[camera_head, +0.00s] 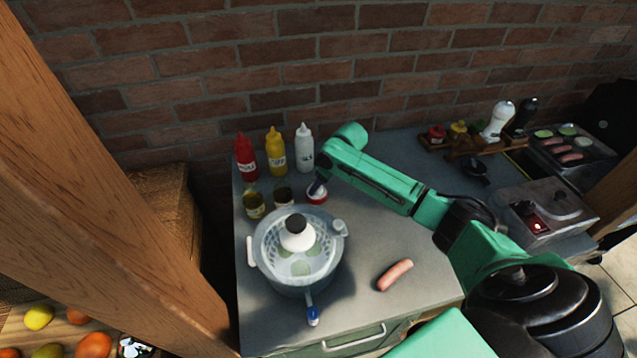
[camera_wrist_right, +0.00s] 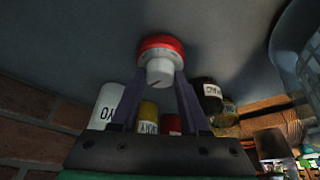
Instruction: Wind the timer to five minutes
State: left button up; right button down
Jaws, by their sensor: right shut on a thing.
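The timer (camera_head: 317,196) is a small round red and white thing standing on the grey counter, right of the two small jars. In the right wrist view the timer (camera_wrist_right: 161,44) shows a red rim and a white knob with a dark mark; its scale cannot be read. My right gripper (camera_head: 318,184) reaches down over the timer from the right. In the wrist view its two dark fingers (camera_wrist_right: 160,78) are shut on the white knob, one on each side. My left gripper is not in view.
Red, yellow and white sauce bottles (camera_head: 275,152) stand behind the timer, by the brick wall. Two jars (camera_head: 254,206) and a colander pot (camera_head: 256,266) stand to the left and front. A sausage (camera_head: 395,275) lies on the counter. A hot plate (camera_head: 545,217) is at right.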

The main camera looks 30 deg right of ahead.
jog(key=m+p, duration=0.2)
jog(key=m+h+p, duration=0.1)
jog(key=p, duration=0.1)
jog(key=shift+a+r+t, duration=0.2)
jog(key=shift+r+t, duration=0.05)
jog(key=shift+t, duration=0.05)
jog(key=shift+m+h+p, duration=0.4)
jog(key=shift+m+p, duration=0.15)
jog(key=shift+m, duration=0.55)
jog(key=shift+f+m+h, duration=0.15)
jog(key=shift+m+h, duration=0.25)
jog(key=shift+m, duration=0.6)
jog(key=m, duration=0.1)
jog(key=m+h, duration=0.1)
jog(key=m, duration=0.3)
jog(key=shift+a+g+h, duration=0.25)
jog(key=shift+g+h, duration=0.15)
jog(key=m+g+h, duration=0.1)
jog(key=m, duration=0.4)
jog(key=shift+w+f+b, duration=0.1)
jog(key=shift+w+b, duration=0.05)
jog(key=shift+b, duration=0.25)
jog(key=shift+h, duration=0.3)
jog(key=shift+c, duration=2)
grip_release()
